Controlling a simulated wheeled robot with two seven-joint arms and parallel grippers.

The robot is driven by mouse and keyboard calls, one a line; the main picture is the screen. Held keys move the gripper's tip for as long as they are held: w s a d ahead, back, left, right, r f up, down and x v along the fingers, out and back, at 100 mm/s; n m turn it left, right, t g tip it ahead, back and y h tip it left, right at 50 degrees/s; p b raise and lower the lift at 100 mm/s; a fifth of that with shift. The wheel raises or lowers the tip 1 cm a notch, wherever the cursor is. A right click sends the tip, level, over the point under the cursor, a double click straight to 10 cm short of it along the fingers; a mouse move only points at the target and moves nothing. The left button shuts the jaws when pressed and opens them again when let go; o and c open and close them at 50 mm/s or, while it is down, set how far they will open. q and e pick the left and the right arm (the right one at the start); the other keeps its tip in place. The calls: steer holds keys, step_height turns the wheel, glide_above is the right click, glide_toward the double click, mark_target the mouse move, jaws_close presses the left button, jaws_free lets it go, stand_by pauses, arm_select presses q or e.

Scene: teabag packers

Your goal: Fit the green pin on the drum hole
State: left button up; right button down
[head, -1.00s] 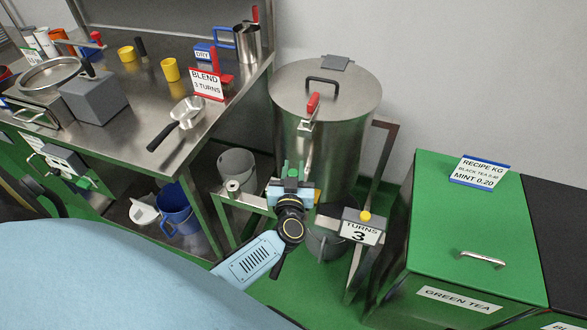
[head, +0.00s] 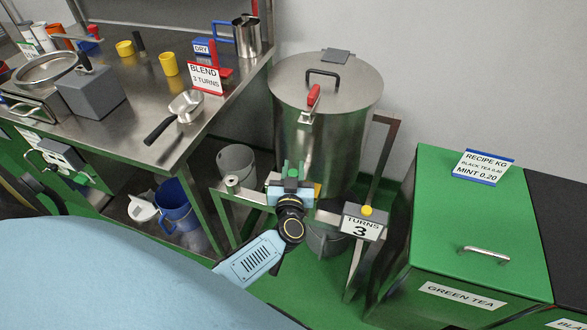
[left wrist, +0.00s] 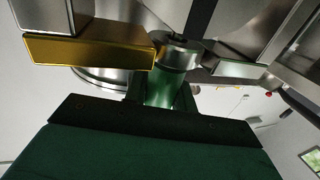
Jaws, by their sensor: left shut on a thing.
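The steel drum (head: 340,150) stands upright at centre, with a black-handled lid and a red-handled lever (head: 313,96) on its front. My left gripper (head: 292,184) is in front of the drum's lower part, by the stand. It is shut on the green pin (head: 291,169), whose top rises above the jaws. In the left wrist view the green pin (left wrist: 165,88) shows as a green cylinder with a steel end. I cannot make out the drum hole, or whether the pin touches the drum. My right gripper is not in view.
The drum's stand carries a TURNS 3 counter (head: 363,222) just right of the gripper. A green tea bin (head: 490,225) stands further right. A steel bench (head: 130,128) with a scoop (head: 183,107) is at left. Grey buckets sit near the stand.

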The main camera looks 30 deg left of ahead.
arm_select(q)
steer(key=shift+f, duration=0.25)
steer(key=o, duration=1.1)
steer(key=shift+c, duration=0.2)
steer(key=p+v, duration=0.1)
steer(key=v, duration=1.2)
steer(key=shift+s, duration=0.15)
steer(key=shift+d, duration=0.15)
steer(key=s+d+f+m+g+h, duration=0.25)
steer(key=s+f+m+h, duration=0.2)
steer(key=f, duration=0.65)
steer(key=s+d+f+m+g+h, duration=0.25)
steer(key=s+f+h, duration=0.25)
steer(key=f, duration=0.5)
steer(key=s+a+f+g, duration=0.2)
steer(key=s+f+g, duration=0.1)
steer(key=s, duration=0.5)
steer(key=s+a+f+g, duration=0.2)
steer(key=s+f+g, duration=0.1)
steer(key=s+f, duration=0.3)
steer(key=s+a+f+m+g+y, duration=0.1)
steer(key=s+a+f+g, duration=0.1)
steer(key=s, duration=0.8)
step_height(320, 180, down, 3)
steer(key=shift+s+r+g, duration=0.1)
steer(key=shift+s+g, duration=0.2)
steer(key=shift+g, duration=0.6)
